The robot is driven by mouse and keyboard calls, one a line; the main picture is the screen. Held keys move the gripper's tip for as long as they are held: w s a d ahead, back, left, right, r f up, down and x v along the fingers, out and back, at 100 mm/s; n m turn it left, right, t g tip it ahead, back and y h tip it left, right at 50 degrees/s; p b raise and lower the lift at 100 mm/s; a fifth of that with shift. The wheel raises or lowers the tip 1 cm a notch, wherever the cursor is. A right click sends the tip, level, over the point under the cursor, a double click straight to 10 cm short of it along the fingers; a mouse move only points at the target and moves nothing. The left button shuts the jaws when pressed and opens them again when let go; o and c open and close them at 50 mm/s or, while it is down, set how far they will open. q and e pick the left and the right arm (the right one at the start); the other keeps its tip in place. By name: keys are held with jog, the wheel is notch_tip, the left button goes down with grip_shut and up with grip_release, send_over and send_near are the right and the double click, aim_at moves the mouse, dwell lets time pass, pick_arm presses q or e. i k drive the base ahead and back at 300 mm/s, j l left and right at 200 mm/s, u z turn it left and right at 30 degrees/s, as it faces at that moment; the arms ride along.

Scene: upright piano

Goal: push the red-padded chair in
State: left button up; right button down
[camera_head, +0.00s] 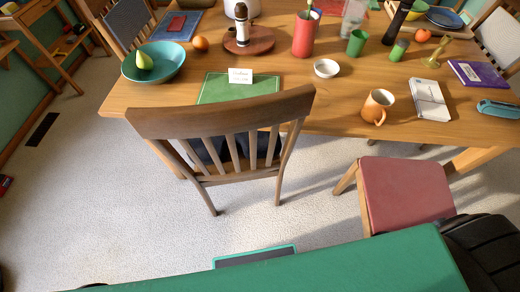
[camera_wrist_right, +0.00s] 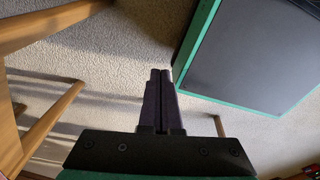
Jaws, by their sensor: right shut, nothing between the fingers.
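The red-padded chair (camera_head: 405,190) stands at the right in the head view, in front of the wooden table (camera_head: 150,97). Its red seat and wooden front parts show; its right and near side is partly hidden behind my arm, and I see no backrest. My right gripper (camera_wrist_right: 160,76) is shut and empty in the right wrist view, pointing down over the carpet. Wooden bars (camera_wrist_right: 45,130) show to its left there; I cannot tell which furniture they belong to. In the head view neither gripper's fingers show, so the right gripper's distance to the chair is unclear.
A slatted wooden chair (camera_head: 220,107) stands at the table's near side, left of the red-padded one. A mug (camera_head: 377,103), a white booklet (camera_head: 430,98) and a green mat (camera_head: 238,88) lie near the table edge. Carpet (camera_head: 120,200) at the left is clear.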

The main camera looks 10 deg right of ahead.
aim_at(395, 194)
jog(key=z, duration=2.65)
